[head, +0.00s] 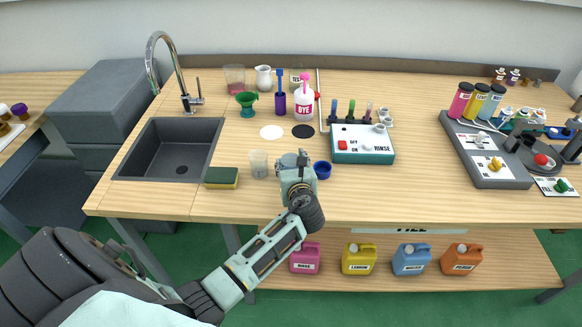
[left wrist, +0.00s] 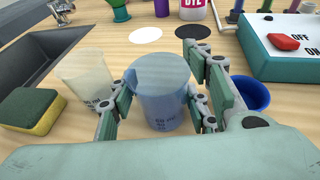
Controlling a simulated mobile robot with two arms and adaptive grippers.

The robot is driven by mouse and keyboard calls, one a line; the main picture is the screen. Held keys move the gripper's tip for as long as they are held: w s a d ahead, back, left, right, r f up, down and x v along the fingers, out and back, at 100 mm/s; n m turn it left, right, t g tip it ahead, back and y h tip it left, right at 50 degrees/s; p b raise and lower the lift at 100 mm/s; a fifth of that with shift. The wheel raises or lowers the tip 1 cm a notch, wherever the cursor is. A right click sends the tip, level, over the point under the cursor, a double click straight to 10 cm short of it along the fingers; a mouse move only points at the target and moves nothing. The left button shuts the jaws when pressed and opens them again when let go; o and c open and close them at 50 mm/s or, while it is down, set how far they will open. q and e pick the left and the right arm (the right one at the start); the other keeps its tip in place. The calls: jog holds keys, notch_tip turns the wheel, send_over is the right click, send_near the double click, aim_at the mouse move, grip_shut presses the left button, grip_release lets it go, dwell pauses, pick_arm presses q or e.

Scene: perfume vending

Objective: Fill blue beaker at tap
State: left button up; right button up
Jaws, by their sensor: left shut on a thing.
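The translucent blue beaker (left wrist: 160,98) stands upright between the fingers of my left gripper (left wrist: 152,112) in the left wrist view. My left gripper is shut on its sides. In the head view the left gripper (head: 294,163) is over the front of the counter and hides most of the beaker (head: 288,159). I cannot tell whether its base touches the counter. I see no liquid in it. The chrome tap (head: 168,68) arches over the dark sink (head: 168,152) at the left, well away from the gripper. My right gripper is out of view.
A clear beaker (head: 258,164) and a sponge (head: 222,178) stand between gripper and sink. A small blue bowl (head: 322,170) is close on the right. Behind are white (head: 271,132) and black discs (head: 303,131), a green funnel (head: 247,104) and the rinse box (head: 363,145).

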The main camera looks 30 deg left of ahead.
pick_arm(q)
jog(key=shift+r, duration=0.55)
notch_tip(320, 180, up, 3)
jog(key=shift+f, duration=0.1)
jog(key=s+d+r, duration=0.7)
jog(key=s+d, duration=0.1)
jog(key=shift+d, duration=0.2)
jog(key=shift+s, duration=0.1)
